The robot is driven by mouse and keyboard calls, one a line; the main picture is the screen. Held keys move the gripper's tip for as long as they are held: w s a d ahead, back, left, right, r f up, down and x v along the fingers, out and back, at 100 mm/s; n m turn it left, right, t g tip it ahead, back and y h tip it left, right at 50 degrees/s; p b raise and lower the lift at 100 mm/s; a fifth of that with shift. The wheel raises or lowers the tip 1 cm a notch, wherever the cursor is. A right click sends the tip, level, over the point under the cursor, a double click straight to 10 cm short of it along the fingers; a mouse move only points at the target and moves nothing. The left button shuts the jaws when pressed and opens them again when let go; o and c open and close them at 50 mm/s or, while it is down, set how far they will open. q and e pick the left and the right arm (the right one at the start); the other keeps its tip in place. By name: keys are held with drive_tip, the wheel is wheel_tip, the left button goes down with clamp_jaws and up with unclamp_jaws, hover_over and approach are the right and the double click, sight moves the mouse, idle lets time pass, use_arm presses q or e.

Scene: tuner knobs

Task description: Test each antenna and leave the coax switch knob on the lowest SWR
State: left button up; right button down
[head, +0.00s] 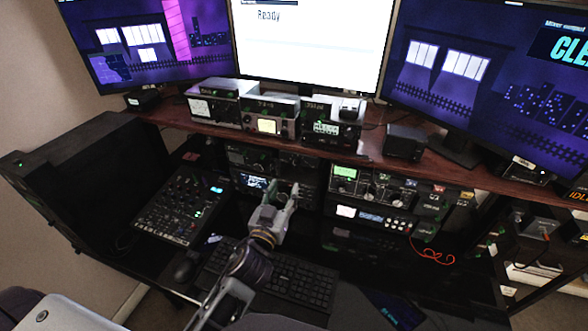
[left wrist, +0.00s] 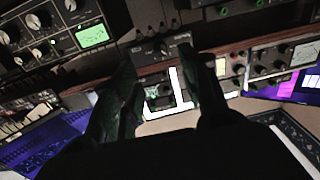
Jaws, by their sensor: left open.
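My left gripper (head: 281,187) is open and empty in front of the radio rack under the shelf. In the left wrist view its two dark fingers (left wrist: 166,60) stand apart, with a small black box with a knob (left wrist: 160,48) showing between and beyond them. That box may be the coax switch; its label and knob setting are too small to read. A unit with a lit yellowish meter (head: 266,125) stands on the shelf; I cannot read its needle. The fingers partly hide the rack units behind them. My right gripper is not in view.
A white monitor (head: 305,45) reads "Ready". A radio with a green display (head: 346,173) is right of my left gripper, a mixer-like panel (head: 180,203) left. A keyboard (head: 290,278) lies below. The wooden shelf edge (head: 215,130) overhangs the rack.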

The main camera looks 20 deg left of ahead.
sight(295, 167)
use_arm(q)
drive_tip(key=shift+w+p, duration=0.85)
drive_tip(key=shift+w, duration=2.85)
drive_tip(key=shift+w+p, duration=0.3)
drive_tip(key=shift+w, duration=1.25)
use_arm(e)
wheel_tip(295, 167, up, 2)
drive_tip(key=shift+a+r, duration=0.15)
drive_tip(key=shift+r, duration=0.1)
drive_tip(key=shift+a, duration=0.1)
use_arm(q)
drive_tip(key=shift+c, duration=0.4)
clamp_jaws()
